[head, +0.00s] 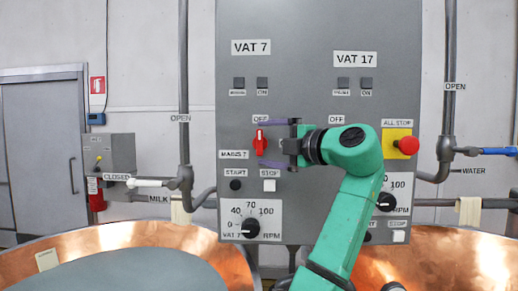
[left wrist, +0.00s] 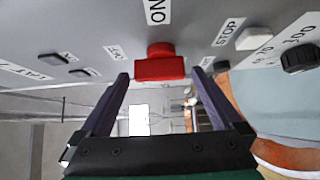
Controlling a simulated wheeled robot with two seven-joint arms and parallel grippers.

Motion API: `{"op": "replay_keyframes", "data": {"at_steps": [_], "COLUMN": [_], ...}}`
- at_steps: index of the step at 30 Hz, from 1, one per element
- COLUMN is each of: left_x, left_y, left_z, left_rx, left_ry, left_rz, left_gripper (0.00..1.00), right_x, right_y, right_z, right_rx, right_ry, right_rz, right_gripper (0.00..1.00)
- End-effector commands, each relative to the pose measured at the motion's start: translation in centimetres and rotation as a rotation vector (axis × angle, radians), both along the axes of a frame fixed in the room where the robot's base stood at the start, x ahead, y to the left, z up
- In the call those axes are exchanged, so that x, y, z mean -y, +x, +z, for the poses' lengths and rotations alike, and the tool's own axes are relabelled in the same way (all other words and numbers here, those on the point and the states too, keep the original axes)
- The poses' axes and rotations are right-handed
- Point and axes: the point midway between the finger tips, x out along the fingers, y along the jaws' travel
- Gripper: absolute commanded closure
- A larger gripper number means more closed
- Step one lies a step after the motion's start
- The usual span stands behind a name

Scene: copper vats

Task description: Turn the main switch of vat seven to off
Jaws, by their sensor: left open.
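The panel headed VAT 7 (head: 251,47) carries a red main switch (head: 260,142) below an OFF label (head: 261,119). Its handle looks upright, with a white mark at its upper end, towards OFF. My left gripper (head: 264,142) comes in from the right and is open, one finger above the switch and one below. In the left wrist view the red switch (left wrist: 160,66) sits just beyond and between the fingertips, with visible gaps at both sides. An ON label (left wrist: 157,10) shows there; the gripper hides it in the head view. My right gripper is out of view.
Below the switch are a START button (head: 235,185), a STOP button (head: 269,185) and an RPM knob (head: 251,229). A red all-stop button (head: 409,146) is right of my arm. Pipes flank the panel. Copper vats (head: 110,237) stand below.

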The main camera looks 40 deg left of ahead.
Motion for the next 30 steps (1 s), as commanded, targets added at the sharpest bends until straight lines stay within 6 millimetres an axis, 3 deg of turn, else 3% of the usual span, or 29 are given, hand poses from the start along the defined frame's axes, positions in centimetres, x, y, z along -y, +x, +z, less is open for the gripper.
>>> {"op": "replay_keyframes", "data": {"at_steps": [1, 6, 12, 30], "left_x": [1.6, 6.7, 10.5, 11.1], "left_y": [-0.1, -0.8, -1.4, -1.5], "left_z": [-0.5, -0.2, 0.0, 0.1], "left_rx": [0.001, 0.001, 0.0, 0.001], "left_ry": [0.002, 0.002, 0.0, -0.001], "left_rz": [-0.005, -0.006, -0.002, -0.002], "left_gripper": [0.0, 0.0, 0.0, 0.0], "right_x": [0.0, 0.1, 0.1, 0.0], "right_y": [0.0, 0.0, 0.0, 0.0], "right_z": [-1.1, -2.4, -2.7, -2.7], "right_rx": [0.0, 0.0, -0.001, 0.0], "right_ry": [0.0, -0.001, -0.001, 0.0], "right_rz": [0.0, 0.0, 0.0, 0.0], "right_gripper": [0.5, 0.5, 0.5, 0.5]}}
